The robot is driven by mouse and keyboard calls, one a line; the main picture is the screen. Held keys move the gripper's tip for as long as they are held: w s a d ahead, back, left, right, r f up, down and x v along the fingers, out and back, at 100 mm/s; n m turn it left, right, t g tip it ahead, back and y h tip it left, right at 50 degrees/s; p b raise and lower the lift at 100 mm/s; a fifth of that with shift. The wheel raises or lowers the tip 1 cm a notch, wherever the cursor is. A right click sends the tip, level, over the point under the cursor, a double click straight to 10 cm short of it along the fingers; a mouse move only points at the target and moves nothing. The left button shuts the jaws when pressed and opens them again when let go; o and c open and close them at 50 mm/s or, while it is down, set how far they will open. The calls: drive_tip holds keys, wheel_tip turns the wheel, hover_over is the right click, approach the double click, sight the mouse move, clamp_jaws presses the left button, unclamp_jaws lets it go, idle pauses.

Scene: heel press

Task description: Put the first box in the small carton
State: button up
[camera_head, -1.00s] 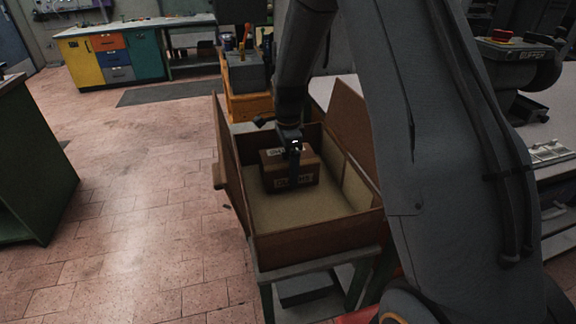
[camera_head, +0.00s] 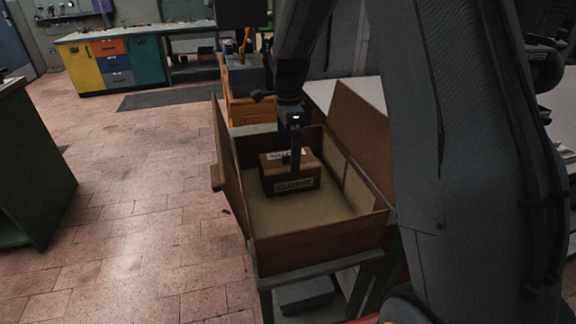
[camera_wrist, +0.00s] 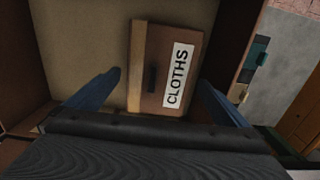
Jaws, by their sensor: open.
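A brown box (camera_head: 290,176) labelled CLOTHS lies inside the open carton (camera_head: 318,241), near its far end. The same box (camera_wrist: 165,70) shows upright in the middle of the wrist view, with a white label on top. My gripper (camera_head: 294,158) is above the box in the head view. In the wrist view my gripper (camera_wrist: 158,82) is open, with one blue finger on each side of the box's near end. Gaps show between the fingers and the box in that view. The carton's side flaps stand open.
The carton stands on a table with green legs (camera_head: 266,301). A white-topped bench (camera_head: 348,92) is behind it on the right. An orange crate (camera_head: 247,106) stands beyond the carton. The tiled floor (camera_head: 140,215) at left is clear.

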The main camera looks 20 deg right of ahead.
wheel_tip(320, 180, up, 4)
drive_tip(key=shift+r+b, duration=0.2)
drive_tip(key=shift+b, duration=0.15)
drive_tip(key=shift+s+r, duration=0.1)
drive_tip(key=shift+s, duration=0.15)
drive_tip(key=s+f+n, duration=0.2)
drive_tip(key=s+n, duration=0.7)
drive_tip(key=s, duration=0.3)
drive_tip(key=s+f+n, duration=0.3)
drive_tip(key=s+n, duration=0.6)
drive_tip(key=s, duration=0.4)
drive_tip(key=shift+s+f+t, duration=0.2)
drive_tip(key=shift+f+t, duration=0.1)
